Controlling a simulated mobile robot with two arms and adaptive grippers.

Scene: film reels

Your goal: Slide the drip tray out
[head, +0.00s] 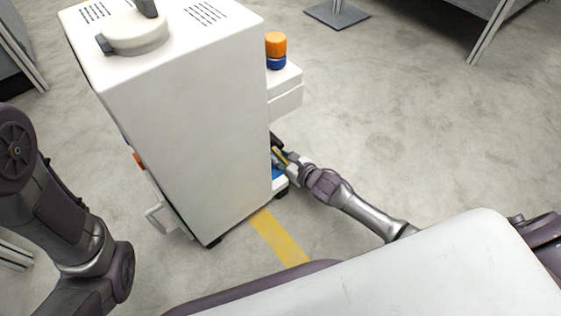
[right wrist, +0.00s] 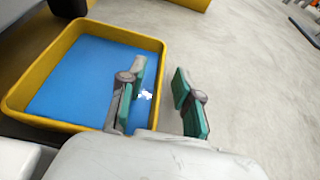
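The drip tray is a shallow tray with a yellow rim and a blue inside (right wrist: 75,75), filling the left of the right wrist view. In the head view a small blue and yellow part of it shows low at the white machine's right side (head: 277,172). My right gripper (right wrist: 160,85) is open, with green pads. One finger is over the tray's inside and the other is outside its right rim, with a gap between them. In the head view the right gripper (head: 288,160) is beside the machine's lower right side. My left gripper is out of view.
The tall white machine (head: 190,110) stands on small black wheels. A side shelf (head: 285,90) with an orange and blue cylinder (head: 276,50) juts out above the tray. A yellow floor stripe (head: 280,238) runs in front. The floor to the right is clear.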

